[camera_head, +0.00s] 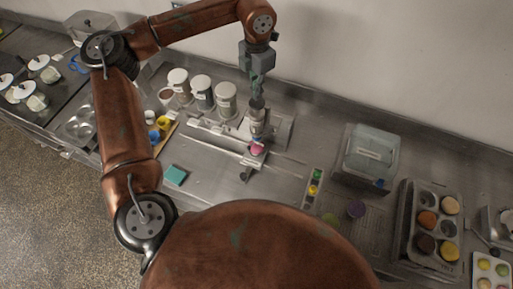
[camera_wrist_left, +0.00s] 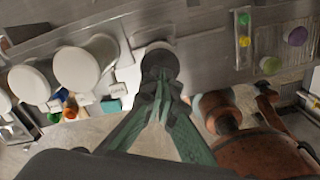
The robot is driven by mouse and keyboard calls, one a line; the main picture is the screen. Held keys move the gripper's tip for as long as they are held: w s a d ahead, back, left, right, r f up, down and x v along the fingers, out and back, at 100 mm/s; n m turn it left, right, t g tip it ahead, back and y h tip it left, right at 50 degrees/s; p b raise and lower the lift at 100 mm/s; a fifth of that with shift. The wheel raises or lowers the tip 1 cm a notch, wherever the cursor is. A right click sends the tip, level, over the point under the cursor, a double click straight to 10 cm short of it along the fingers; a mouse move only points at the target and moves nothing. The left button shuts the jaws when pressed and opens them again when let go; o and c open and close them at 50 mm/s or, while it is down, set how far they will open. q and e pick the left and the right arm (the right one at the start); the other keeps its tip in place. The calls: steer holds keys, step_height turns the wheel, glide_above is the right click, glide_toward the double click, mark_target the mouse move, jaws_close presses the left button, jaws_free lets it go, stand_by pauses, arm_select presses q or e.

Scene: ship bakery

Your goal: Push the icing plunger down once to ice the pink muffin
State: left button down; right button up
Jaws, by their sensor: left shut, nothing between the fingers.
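The pink muffin (camera_head: 257,149) sits under the icing dispenser (camera_head: 254,124) on the steel counter, only partly visible. My left gripper (camera_head: 257,98) is shut and empty, pointing down right above the dispenser. Its fingertips are at the dark plunger top (camera_head: 257,104), and I cannot tell if they touch it. In the left wrist view the shut green fingers (camera_wrist_left: 163,88) lie over the dark round plunger head (camera_wrist_left: 158,60). The muffin is hidden in that view.
Several lidded white canisters (camera_head: 201,88) stand left of the dispenser. A teal block (camera_head: 175,175) lies in front. A strip with coloured buttons (camera_head: 315,186), a clear-lidded box (camera_head: 367,155) and a muffin tray (camera_head: 409,236) are to the right. A wall stands behind the counter.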

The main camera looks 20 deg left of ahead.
mark_target(257, 102)
arm_select(q)
steer(key=shift+f, duration=0.1)
stand_by(0.6)
steer(key=shift+f, duration=0.3)
steer(key=shift+f+b, duration=1.55)
steer(key=shift+f, duration=0.6)
steer(key=shift+r, duration=0.15)
steer(key=shift+r+p, duration=1.5)
steer(key=shift+r, duration=0.9)
step_height(257, 102, up, 6)
steer(key=p, duration=0.3)
steer(key=shift+p, duration=0.35)
